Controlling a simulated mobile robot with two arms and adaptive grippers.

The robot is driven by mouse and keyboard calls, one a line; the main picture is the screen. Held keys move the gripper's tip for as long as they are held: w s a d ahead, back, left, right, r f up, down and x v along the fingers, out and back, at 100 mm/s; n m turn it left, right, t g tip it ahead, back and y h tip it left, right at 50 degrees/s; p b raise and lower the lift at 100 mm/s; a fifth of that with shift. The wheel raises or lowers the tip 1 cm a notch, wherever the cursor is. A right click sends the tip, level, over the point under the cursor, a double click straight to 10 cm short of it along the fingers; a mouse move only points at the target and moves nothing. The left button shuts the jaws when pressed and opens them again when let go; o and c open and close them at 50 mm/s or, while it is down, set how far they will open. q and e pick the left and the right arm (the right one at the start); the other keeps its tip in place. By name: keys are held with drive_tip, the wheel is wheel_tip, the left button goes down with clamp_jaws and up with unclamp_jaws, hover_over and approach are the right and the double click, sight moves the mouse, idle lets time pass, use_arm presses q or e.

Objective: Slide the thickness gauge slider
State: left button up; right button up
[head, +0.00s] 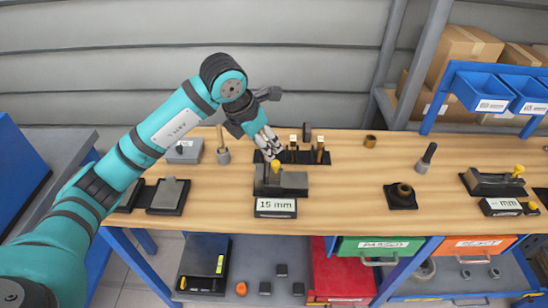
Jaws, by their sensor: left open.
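The thickness gauge (292,182) is a dark grey block on a base, with a yellow knob (275,167) on top that looks like its slider. A label plate (275,207) reading "15 mm" is at its front. It stands near the middle of the wooden workbench. My left gripper (268,150) is open and points down, just above and behind the yellow knob. I cannot tell whether a fingertip touches the knob. My right gripper is not in view.
A dark rack with upright pins (319,152) stands close behind the gauge. A second gauge with a yellow knob (519,170) is at the far right of the workbench (350,185). A black base with a ring (402,194) lies between them. Bare wood separates these.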

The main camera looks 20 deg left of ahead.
sight(275, 163)
use_arm(q)
drive_tip(key=p+x, duration=0.1)
drive_tip(key=x, duration=0.8)
drive_tip(key=shift+f, duration=0.1)
clamp_jaws()
